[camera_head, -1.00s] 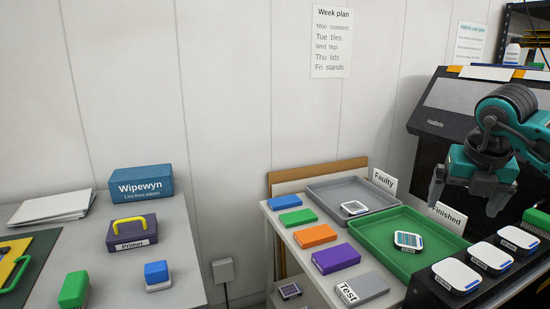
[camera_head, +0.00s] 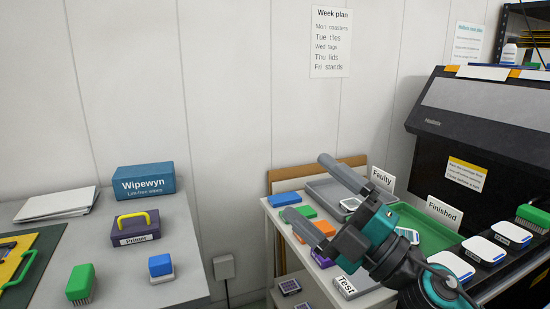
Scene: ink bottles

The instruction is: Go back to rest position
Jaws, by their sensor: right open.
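My right gripper (camera_head: 308,188) is in front of the shelf with the trays, its two long grey fingers spread apart and pointing up and left. Nothing is between the fingers. The teal and black wrist hides parts of the trays and blocks behind it. My left gripper is not in view.
A grey tray (camera_head: 321,190) by the "Faulty" sign and a green tray (camera_head: 436,240) by the "Finished" sign each hold a white-edged tile. Several white tiles (camera_head: 483,249) sit on a black strip at right. The left table (camera_head: 200,288) carries a blue Wipewyn box (camera_head: 143,181) and brushes.

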